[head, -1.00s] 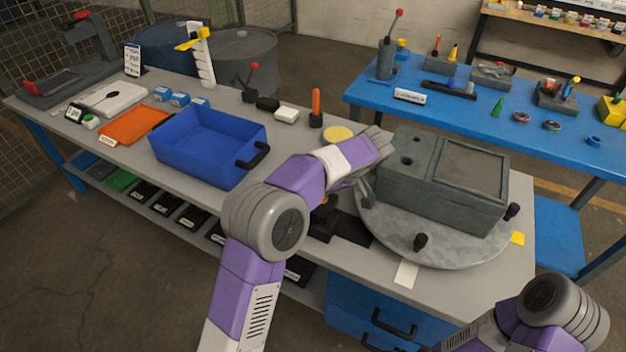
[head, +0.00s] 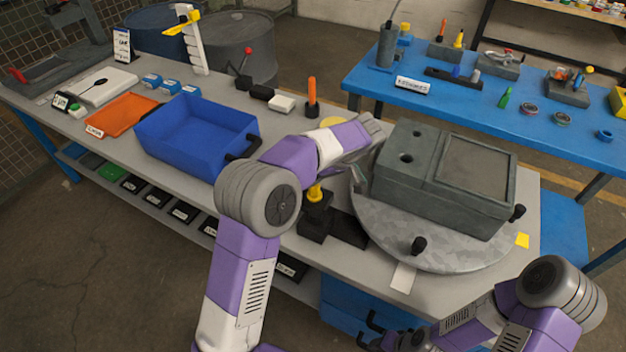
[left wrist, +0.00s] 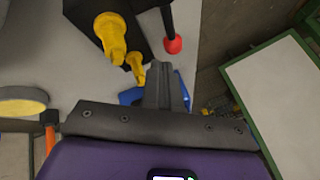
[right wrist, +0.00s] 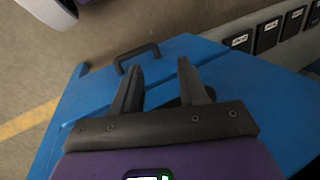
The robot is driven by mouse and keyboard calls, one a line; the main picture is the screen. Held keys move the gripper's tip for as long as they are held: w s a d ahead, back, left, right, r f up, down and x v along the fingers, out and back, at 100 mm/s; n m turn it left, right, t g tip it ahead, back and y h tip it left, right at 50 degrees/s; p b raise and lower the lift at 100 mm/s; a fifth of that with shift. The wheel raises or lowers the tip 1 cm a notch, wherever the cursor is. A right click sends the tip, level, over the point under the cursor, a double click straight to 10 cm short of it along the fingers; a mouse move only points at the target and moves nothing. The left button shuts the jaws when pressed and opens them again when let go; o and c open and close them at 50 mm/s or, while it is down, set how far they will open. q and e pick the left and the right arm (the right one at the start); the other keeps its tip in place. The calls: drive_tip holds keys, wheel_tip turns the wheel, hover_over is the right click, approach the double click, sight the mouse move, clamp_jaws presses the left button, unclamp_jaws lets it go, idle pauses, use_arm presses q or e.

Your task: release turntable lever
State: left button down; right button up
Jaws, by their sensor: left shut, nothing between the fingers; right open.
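The round grey turntable (head: 440,255) carries a big dark grey housing (head: 420,195) and has black knobs at its rim. Left of it stands a black block with a yellow part (head: 316,194). In the left wrist view, yellow parts (left wrist: 112,40) stand on a dark base, and a black rod ends in a red ball (left wrist: 173,45), which looks like the lever. My left gripper (left wrist: 165,88) is shut and empty, apart from the red ball. In the head view my left arm hides the ball. My right gripper (right wrist: 162,90) is open and empty by the blue cabinet (right wrist: 225,85).
A blue bin (head: 190,145) and an orange tray (head: 120,113) stand left on the grey bench. An orange-handled tool (head: 312,95) stands upright behind my left arm. A second blue table (head: 440,95) with small parts lies behind the turntable.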

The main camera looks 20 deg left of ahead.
use_arm(q)
drive_tip(key=b+x, duration=0.1)
drive_tip(key=x, duration=0.5)
drive_tip(key=shift+a+f+b, duration=0.15)
drive_tip(key=shift+f+b, duration=0.15)
drive_tip(key=shift+b, duration=0.05)
use_arm(e)
wheel_tip(320, 180, down, 2)
drive_tip(key=shift+f, duration=0.1)
